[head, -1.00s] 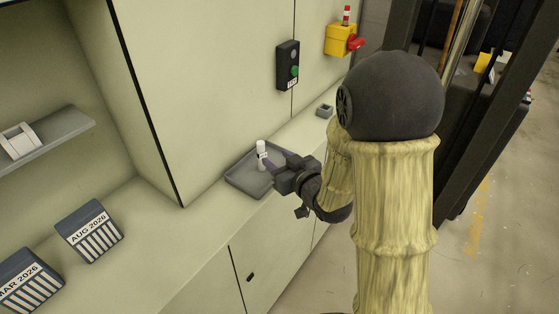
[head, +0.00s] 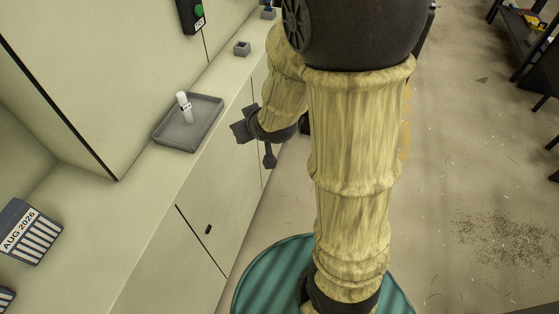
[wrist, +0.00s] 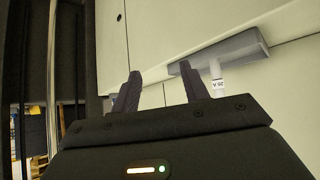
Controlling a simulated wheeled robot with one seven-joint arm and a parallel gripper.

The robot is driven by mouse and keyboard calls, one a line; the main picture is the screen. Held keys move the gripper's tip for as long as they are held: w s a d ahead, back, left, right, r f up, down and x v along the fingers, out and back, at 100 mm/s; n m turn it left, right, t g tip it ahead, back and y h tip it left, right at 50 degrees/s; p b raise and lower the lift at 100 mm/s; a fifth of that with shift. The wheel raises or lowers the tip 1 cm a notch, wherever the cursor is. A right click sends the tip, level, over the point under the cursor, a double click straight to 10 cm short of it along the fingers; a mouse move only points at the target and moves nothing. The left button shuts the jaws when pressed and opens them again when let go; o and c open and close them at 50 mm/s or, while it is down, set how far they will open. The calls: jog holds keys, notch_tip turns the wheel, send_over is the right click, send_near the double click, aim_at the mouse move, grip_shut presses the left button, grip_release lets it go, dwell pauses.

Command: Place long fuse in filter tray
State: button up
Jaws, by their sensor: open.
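The long fuse (head: 184,106), a white cylinder with a label, stands roughly upright in the grey filter tray (head: 205,128) on the counter. In the wrist view the fuse (wrist: 217,78) and the tray (wrist: 245,46) show upside down, beyond my right finger. My gripper (head: 238,128) is to the right of the tray, past the counter's front edge, and apart from both. In the wrist view my gripper (wrist: 160,76) has its two fingers spread with nothing between them. The fuse's lower end meets the tray floor.
A small grey square holder (head: 241,48) sits farther along the counter. An AUG 2026 box (head: 27,232) is at the left. Open floor (head: 470,130) lies to the right.

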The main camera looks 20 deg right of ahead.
jog(key=s+d+f+m+g+h, duration=0.1)
jog(key=s+g, duration=0.5)
jog(key=s, duration=0.7)
jog(key=shift+d+m, duration=0.7)
jog(key=shift+d, duration=0.5)
jog(key=shift+s+d, duration=0.1)
